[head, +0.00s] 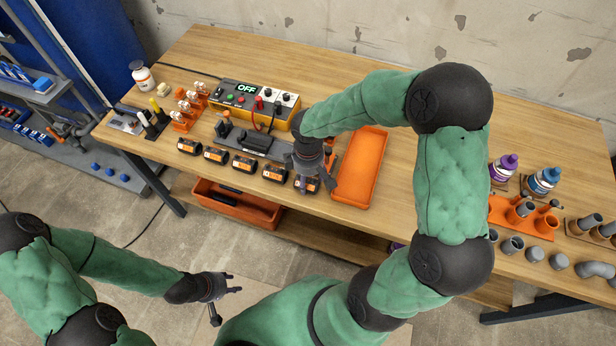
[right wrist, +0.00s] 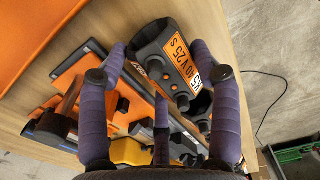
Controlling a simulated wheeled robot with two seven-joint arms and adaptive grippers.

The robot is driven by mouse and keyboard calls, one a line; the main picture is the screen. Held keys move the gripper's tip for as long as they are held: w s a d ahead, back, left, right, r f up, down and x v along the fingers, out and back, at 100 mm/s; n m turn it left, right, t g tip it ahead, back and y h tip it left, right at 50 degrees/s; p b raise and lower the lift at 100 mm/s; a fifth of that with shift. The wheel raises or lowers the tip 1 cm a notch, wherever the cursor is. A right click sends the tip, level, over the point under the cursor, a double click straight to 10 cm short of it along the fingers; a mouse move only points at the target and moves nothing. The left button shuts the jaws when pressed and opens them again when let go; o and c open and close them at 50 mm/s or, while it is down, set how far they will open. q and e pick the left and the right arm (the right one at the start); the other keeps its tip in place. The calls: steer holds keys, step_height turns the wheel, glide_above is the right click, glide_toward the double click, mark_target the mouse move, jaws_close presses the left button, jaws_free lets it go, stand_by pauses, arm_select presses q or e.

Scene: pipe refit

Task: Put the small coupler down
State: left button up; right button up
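Several short grey pipe fittings stand on the right part of the table, among them a grey ring-like piece (head: 512,245) and a smaller one (head: 535,254); I cannot tell which is the small coupler. My right gripper (head: 316,184) is above the front edge of the table, over the row of black-and-orange batteries.
An orange tray (head: 361,168) lies right of my right gripper, empty. A tester box (head: 254,103) reading OFF stands behind the batteries (head: 245,163). An orange pipe holder (head: 522,218) and purple and blue bottles (head: 543,181) are at the right. Bare wood lies at the back.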

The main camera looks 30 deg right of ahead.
steer(key=o, duration=0.3)
step_height(320, 180, up, 12)
steer(key=p, duration=0.4)
steer(key=shift+r, duration=0.15)
steer(key=shift+s, duration=0.1)
stand_by(0.5)
